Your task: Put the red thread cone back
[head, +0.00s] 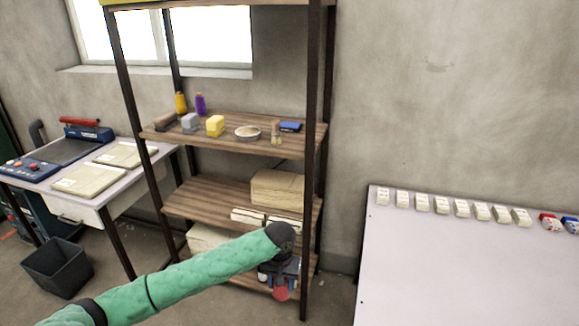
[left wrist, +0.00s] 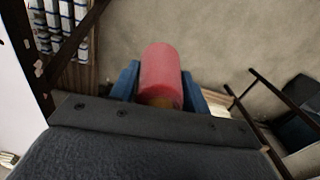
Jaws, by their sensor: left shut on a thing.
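The red thread cone (head: 281,293) is held by my left gripper (head: 284,277), low in front of the shelf rack in the head view. In the left wrist view the red cone (left wrist: 160,72) sits between the two blue fingers of my left gripper (left wrist: 160,88), which is shut on it. A yellow-orange thread cone (head: 181,103) and a purple thread cone (head: 200,104) stand side by side at the back left of the upper wooden shelf (head: 225,138). My right gripper is not in view.
The upper shelf also holds a yellow block (head: 215,126), a round dish (head: 248,133) and a blue item (head: 290,127). Dark rack posts (head: 313,190) stand near my left arm. A white table (head: 455,265) is on the right; a black bin (head: 57,267) stands at left.

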